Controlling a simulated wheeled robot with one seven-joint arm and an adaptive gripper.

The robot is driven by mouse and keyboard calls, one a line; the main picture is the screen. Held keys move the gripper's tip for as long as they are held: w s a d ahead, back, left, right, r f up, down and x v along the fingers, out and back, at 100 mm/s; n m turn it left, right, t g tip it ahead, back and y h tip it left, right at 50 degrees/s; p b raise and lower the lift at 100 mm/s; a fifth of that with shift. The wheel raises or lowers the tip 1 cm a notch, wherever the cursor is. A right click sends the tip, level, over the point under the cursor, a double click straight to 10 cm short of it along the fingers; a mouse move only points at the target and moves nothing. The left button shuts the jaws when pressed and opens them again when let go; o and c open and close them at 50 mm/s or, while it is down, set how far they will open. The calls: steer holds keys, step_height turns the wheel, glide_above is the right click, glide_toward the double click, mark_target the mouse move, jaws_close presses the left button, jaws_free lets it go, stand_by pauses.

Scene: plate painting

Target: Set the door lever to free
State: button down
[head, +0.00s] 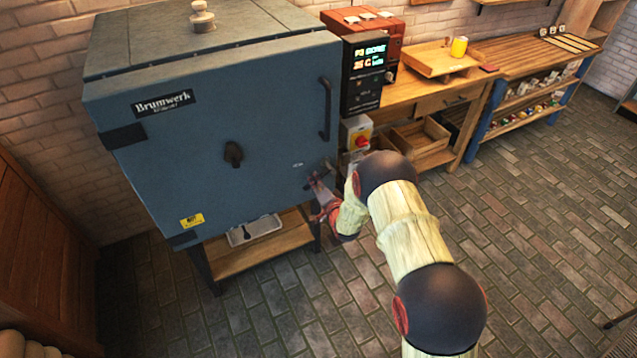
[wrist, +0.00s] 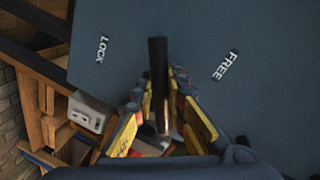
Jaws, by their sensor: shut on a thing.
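The door lever (wrist: 158,75) is a dark round bar on the blue door in the wrist view. The white word LOCK (wrist: 103,49) is to its left and FREE (wrist: 226,65) to its right; the bar lies between the two words. My gripper (wrist: 160,108) has its yellow-padded fingers on both sides of the bar and is shut on it. In the head view my gripper (head: 323,192) is at the lower right of the blue Brumwerk kiln door (head: 200,125). The fingers and arm partly hide the lever there.
A vertical door handle (head: 325,108) and a control panel (head: 363,75) are above my gripper. A grey box with a red and yellow switch (head: 359,138) is close beside my arm. A wooden bench (head: 420,95) stands to the right. The brick floor (head: 540,210) at right is clear.

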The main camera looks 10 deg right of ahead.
mark_target(308, 169)
steer(key=r+m, duration=0.2)
steer(key=shift+a+r+m+y+p, duration=0.1)
steer(key=shift+a+m+y+p, duration=0.2)
steer(key=shift+m+y+p, duration=0.1)
steer(key=shift+s+r+m+g, duration=0.1)
steer(key=shift+r+m+g, duration=0.2)
steer(key=shift+r+m, duration=0.55)
steer(key=shift+f, duration=0.15)
steer(key=c, duration=1.8)
jaws_free()
steer(key=v, duration=1.2)
steer(key=shift+d+f, duration=0.1)
steer(key=shift+f, duration=0.05)
